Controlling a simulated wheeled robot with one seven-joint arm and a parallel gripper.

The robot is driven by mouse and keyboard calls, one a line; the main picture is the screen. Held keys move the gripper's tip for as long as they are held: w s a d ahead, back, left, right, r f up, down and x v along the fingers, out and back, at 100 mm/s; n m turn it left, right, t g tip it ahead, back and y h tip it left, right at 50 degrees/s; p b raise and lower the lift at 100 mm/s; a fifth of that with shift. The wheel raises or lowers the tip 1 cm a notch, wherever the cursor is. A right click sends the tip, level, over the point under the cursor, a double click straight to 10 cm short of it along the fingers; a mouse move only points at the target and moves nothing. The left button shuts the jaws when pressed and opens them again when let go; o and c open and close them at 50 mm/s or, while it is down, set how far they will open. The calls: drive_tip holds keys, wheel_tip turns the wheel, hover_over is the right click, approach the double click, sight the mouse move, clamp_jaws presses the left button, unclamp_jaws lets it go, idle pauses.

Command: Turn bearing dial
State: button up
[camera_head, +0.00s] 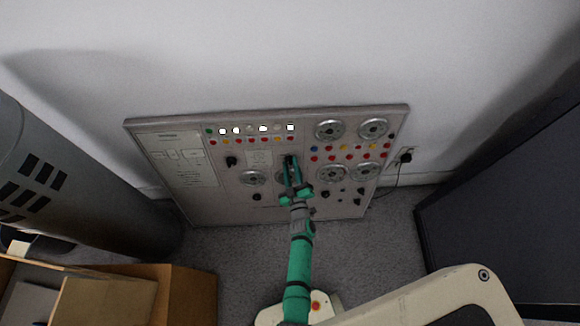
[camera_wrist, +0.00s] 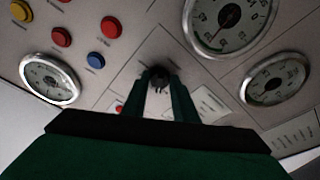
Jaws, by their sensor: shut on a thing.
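A light panel (camera_head: 222,206) leans against the wall, carrying buttons, gauges and black knobs. My gripper (camera_head: 291,165) reaches up to the middle of the panel, with its green fingers at a small black dial. In the wrist view the black dial (camera_wrist: 159,74) sits between the tips of my two fingers (camera_wrist: 160,84), which are shut on it. The fingers hide part of the dial and its surroundings. The labels are too small to read, and I cannot tell the dial's pointer angle.
Round gauges (camera_head: 330,131) flank the gripper; in the wrist view one large gauge (camera_wrist: 228,20) is close by. Another black knob (camera_head: 231,161) sits to the left. A grey cylinder (camera_head: 85,190) and cardboard box (camera_head: 105,300) stand left, a dark cabinet (camera_head: 500,190) right.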

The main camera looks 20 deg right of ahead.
drive_tip(key=shift+n+y, duration=0.3)
drive_tip(key=shift+n, duration=0.9)
drive_tip(key=o, duration=1)
drive_tip(key=shift+o, duration=0.2)
drive_tip(key=shift+s+d, duration=0.1)
drive_tip(key=s+a, duration=0.1)
drive_tip(key=s, duration=0.9)
drive_tip(key=shift+s+a+r, duration=0.2)
drive_tip(key=shift+a+r, duration=0.1)
drive_tip(key=shift+a, duration=0.1)
drive_tip(key=shift+s+d, duration=0.15)
drive_tip(key=shift+d, duration=0.05)
